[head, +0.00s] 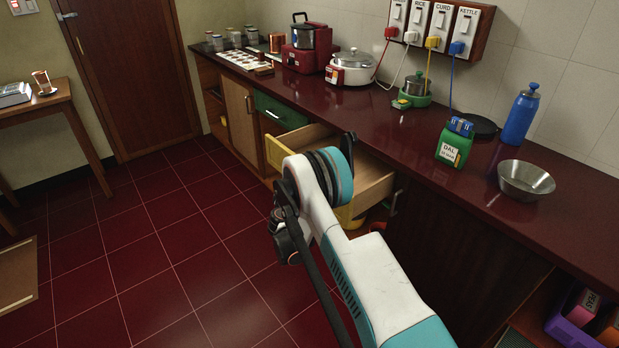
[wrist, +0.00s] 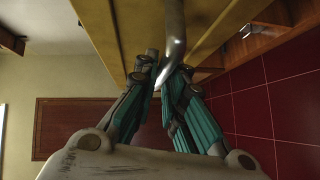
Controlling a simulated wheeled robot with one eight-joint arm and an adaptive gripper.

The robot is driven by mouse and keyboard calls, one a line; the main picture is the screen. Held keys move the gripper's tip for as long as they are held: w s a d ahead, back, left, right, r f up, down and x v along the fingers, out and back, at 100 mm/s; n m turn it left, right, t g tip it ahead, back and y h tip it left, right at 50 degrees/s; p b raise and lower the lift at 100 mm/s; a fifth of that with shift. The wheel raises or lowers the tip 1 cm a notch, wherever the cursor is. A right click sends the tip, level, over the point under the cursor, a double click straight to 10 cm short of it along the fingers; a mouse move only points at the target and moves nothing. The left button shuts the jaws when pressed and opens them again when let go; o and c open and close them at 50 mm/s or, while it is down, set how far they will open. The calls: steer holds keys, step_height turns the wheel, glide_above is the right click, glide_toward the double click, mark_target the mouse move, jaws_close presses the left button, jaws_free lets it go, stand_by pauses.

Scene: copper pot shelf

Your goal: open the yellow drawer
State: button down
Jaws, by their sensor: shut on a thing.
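The yellow drawer (head: 277,152) is pulled out from under the dark red counter, with its wooden inside showing in the head view. In the wrist view, its yellow front (wrist: 112,32) fills the upper part. A curved metal handle (wrist: 175,28) runs down from the top of that view to between my fingers. My gripper (wrist: 165,78) is shut on the handle. In the head view, my arm hides the gripper, the handle and part of the drawer.
A closed green drawer (head: 281,110) is to the left of the yellow one. The counter (head: 440,125) above carries a cooker, a pot, a green packet (head: 454,146), a steel bowl (head: 525,181) and a blue bottle. The red tiled floor (head: 180,260) to the left is clear.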

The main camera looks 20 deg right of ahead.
steer(key=shift+s+a, duration=0.25)
steer(key=shift+a, duration=0.4)
steer(key=shift+s+a, duration=0.25)
steer(key=shift+a, duration=0.4)
steer(key=shift+s+a, duration=0.25)
steer(key=shift+a, duration=0.4)
steer(key=c, duration=1.7)
jaws_free()
steer(key=shift+o, duration=0.2)
steer(key=f+v, duration=0.1)
steer(key=v, duration=0.6)
steer(key=shift+s+a+r, duration=0.15)
steer(key=shift+s+r, duration=0.05)
steer(key=shift+r, duration=0.25)
